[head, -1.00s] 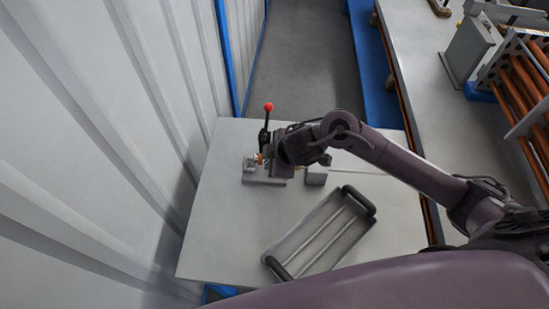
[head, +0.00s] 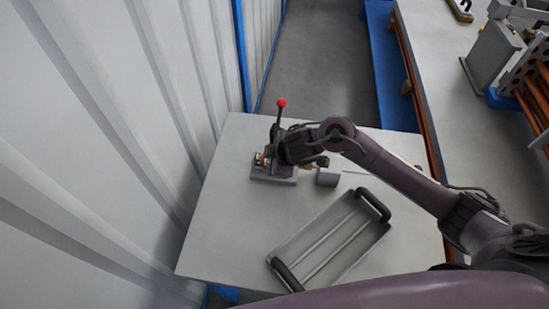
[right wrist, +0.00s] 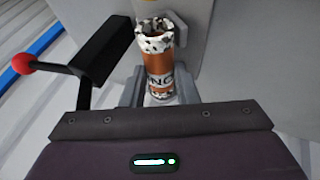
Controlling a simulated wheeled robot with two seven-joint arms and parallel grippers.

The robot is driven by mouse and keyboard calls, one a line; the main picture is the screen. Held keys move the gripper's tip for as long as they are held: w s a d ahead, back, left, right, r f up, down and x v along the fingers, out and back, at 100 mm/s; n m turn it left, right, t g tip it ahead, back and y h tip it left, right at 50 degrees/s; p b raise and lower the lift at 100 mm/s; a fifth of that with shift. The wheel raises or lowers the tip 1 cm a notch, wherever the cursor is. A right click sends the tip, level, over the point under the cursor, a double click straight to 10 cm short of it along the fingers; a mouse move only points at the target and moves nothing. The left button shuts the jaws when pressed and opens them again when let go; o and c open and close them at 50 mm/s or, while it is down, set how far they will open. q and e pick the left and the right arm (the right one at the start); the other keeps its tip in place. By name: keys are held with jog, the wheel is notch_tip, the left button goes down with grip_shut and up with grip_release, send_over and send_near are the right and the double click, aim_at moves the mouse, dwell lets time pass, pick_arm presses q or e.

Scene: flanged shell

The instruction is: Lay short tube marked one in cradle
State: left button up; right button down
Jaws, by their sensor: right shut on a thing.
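The short tube (right wrist: 158,62) is copper-orange with speckled white-and-black ends. Dark letters on its side are partly cut off, so I cannot read the whole mark. My right gripper (right wrist: 160,92) is shut on it, with a grey finger on each side. In the head view my right gripper (head: 281,155) is at the grey fixture (head: 272,178) with the red-knobbed lever (head: 281,103). A bit of orange shows at the fixture's left. My wrist hides most of the fixture, so I cannot tell whether the tube touches the cradle. My left gripper is not in view.
A small grey block (head: 328,177) stands just right of the fixture. A tray (head: 318,222) with two black handles and long rods lies nearer on the pale table (head: 215,235). The lever stands close to my right gripper. A corrugated wall (head: 110,120) rises at the left.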

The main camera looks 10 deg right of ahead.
jog(key=c, duration=1)
grip_release()
jog(key=shift+c, duration=0.2)
jog(key=p+v, duration=0.2)
jog(key=v, duration=0.5)
jog(key=shift+s+r, duration=0.2)
jog(key=shift+r, duration=0.1)
